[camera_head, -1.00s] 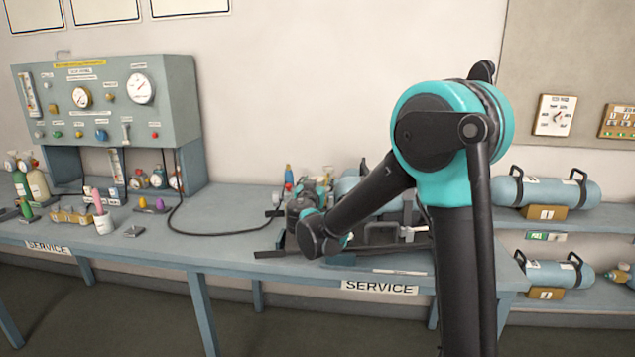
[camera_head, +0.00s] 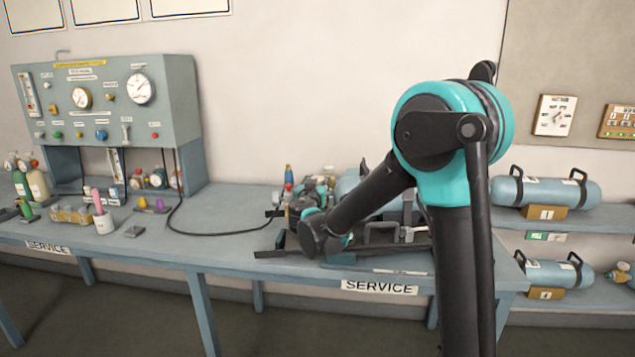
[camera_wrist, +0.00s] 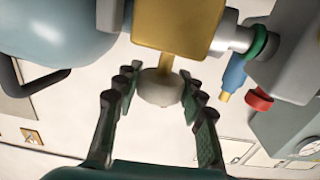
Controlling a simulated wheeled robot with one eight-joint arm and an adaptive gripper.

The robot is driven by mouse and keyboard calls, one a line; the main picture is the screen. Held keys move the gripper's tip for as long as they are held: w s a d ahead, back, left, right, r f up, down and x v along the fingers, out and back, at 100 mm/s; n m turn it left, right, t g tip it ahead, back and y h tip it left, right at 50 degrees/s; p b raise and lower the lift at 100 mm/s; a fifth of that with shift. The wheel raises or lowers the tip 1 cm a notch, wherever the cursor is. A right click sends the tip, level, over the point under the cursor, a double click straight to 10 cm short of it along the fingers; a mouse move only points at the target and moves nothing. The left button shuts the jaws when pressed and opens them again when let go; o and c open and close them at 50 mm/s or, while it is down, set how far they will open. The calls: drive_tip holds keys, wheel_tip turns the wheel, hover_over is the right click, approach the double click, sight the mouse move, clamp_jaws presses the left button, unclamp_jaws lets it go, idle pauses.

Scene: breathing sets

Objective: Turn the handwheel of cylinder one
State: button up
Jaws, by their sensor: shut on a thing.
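In the wrist view, a pale round handwheel (camera_wrist: 160,88) sits on a thin stem below a brass valve block (camera_wrist: 178,22). The fingers of my gripper (camera_wrist: 158,82) stand on both sides of the handwheel and are shut on it. A blue-grey cylinder (camera_wrist: 62,28) fills the upper left of the wrist view. In the head view, part of a blue-grey cylinder (camera_head: 348,186) shows on the bench behind my arm. My arm and wrist hide the handwheel there, and I cannot read that cylinder's number.
In the wrist view a blue fitting (camera_wrist: 233,72) and a red knob (camera_wrist: 258,99) sit right of the valve. A gauge panel (camera_head: 105,100) stands on the left of the bench (camera_head: 225,212). A black hose (camera_head: 190,232) lies on the bench. More cylinders (camera_head: 550,190) lie on right shelves.

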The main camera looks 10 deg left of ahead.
drive_tip(key=shift+d+y, duration=0.1)
drive_tip(key=shift+y, duration=0.2)
drive_tip(key=n+y, duration=0.2)
drive_tip(key=y, duration=0.2)
drive_tip(key=n+g+y, duration=0.1)
drive_tip(key=n+y, duration=0.2)
drive_tip(key=shift+w+n+g+y, duration=0.1)
drive_tip(key=shift+n+g+y, duration=0.2)
drive_tip(key=shift+y, duration=0.1)
drive_tip(key=shift+n+g+y, duration=1.6)
drive_tip(key=shift+n+y, duration=0.3)
drive_tip(key=shift+y, duration=0.4)
drive_tip(key=shift+s+a, duration=0.2)
drive_tip(key=o, duration=1.2)
drive_tip(key=v, duration=1.2)
drive_tip(key=shift+w+d, duration=0.1)
